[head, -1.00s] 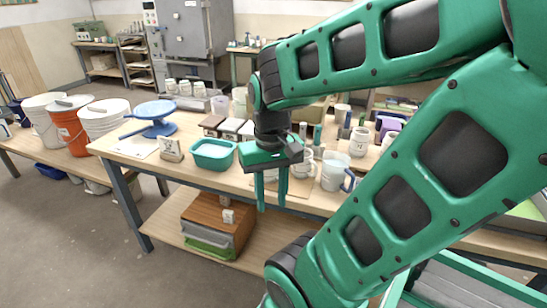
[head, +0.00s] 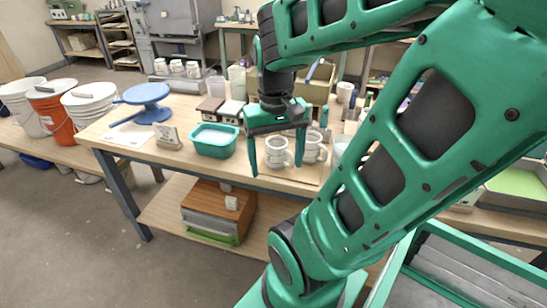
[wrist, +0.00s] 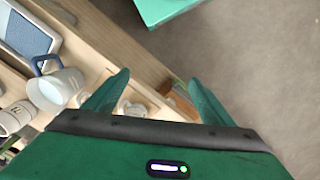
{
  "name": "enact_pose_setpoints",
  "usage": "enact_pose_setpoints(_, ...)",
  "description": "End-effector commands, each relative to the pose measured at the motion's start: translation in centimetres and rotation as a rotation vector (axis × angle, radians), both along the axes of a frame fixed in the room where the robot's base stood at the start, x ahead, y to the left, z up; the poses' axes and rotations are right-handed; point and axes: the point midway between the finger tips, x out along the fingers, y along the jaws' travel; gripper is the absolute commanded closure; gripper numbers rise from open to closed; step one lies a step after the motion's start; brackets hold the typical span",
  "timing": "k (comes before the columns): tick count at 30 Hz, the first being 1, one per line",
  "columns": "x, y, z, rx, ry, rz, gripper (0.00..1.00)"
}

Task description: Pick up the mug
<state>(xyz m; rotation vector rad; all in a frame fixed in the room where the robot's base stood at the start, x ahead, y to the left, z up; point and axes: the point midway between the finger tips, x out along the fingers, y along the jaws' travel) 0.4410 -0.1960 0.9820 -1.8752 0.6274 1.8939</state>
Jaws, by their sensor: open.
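Two white mugs with dark markings stand side by side on a board at the table's front, a left mug (head: 277,152) and a right mug (head: 314,150). My gripper (head: 277,168) is open and empty, its fingers pointing down. In the head view the left mug shows between the fingers, with no contact visible. In the wrist view the gripper (wrist: 160,77) has its fingertips near the table's front edge. A white mug (wrist: 131,108) shows partly there beside the left finger, the rest hidden by my gripper. I cannot tell which mug this is.
A teal tub (head: 214,140) and a small labelled block (head: 169,139) stand left of the mugs. A jug with a blue handle (wrist: 58,88) stands close by in the wrist view. A blue banding wheel (head: 147,94) is farther left. Open floor lies before the table.

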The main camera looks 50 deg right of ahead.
Motion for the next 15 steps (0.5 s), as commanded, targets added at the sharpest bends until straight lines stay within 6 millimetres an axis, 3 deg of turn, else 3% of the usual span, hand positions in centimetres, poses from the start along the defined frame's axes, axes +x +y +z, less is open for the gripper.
enact_pose_setpoints(7,4.6,-4.8,0.4,-0.037,0.024,-0.099,0.23)
enact_pose_setpoints(15,9.1,-10.2,-0.7,-0.016,0.017,-0.181,0.23)
